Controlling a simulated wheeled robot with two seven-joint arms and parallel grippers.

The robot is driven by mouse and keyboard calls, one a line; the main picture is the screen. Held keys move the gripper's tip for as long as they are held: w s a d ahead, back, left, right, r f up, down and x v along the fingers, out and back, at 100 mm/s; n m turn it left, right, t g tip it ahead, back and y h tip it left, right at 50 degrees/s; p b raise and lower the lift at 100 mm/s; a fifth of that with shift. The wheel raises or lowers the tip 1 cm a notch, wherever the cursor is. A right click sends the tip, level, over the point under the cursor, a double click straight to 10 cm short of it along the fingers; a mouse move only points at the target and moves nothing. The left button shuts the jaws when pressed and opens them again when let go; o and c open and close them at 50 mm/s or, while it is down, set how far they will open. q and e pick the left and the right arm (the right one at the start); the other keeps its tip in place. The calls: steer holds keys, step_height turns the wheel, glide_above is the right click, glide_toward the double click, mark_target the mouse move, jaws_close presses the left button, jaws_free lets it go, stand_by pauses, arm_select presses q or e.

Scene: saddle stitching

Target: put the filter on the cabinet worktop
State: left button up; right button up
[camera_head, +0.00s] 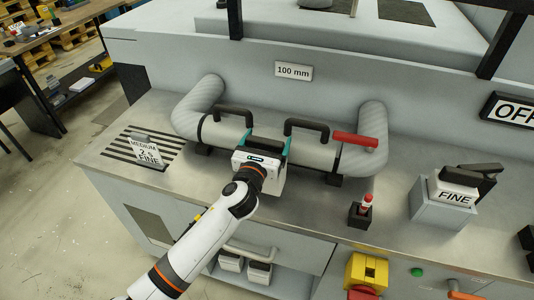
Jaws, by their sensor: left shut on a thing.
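My left gripper (265,146) is at the middle of the grey pipe housing (222,134), its teal fingers on either side of a dark-topped block (267,143). It is shut on this block, which looks like the filter; my gripper hides most of it. I cannot tell whether the block still sits in the housing or is clear of it. The metal cabinet worktop (205,182) runs in front of the pipe. Another dark-topped block, labelled FINE (456,196), sits in a grey holder at the right. My right gripper is not in view.
A slotted grate (118,150) with a small sign (147,152) is at the worktop's left. Black handles (306,127) and a red lever (355,139) stick up from the pipe. A red-topped button (367,203) stands right of my gripper. The worktop's front left is bare.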

arm_select(q)
steer(key=shift+f+b, duration=0.35)
steer(key=shift+f, duration=1.25)
steer(key=shift+f, duration=0.15)
steer(key=o, duration=1.3)
steer(key=b+v, duration=0.1)
steer(key=v, duration=1.1)
steer(key=shift+a, duration=0.1)
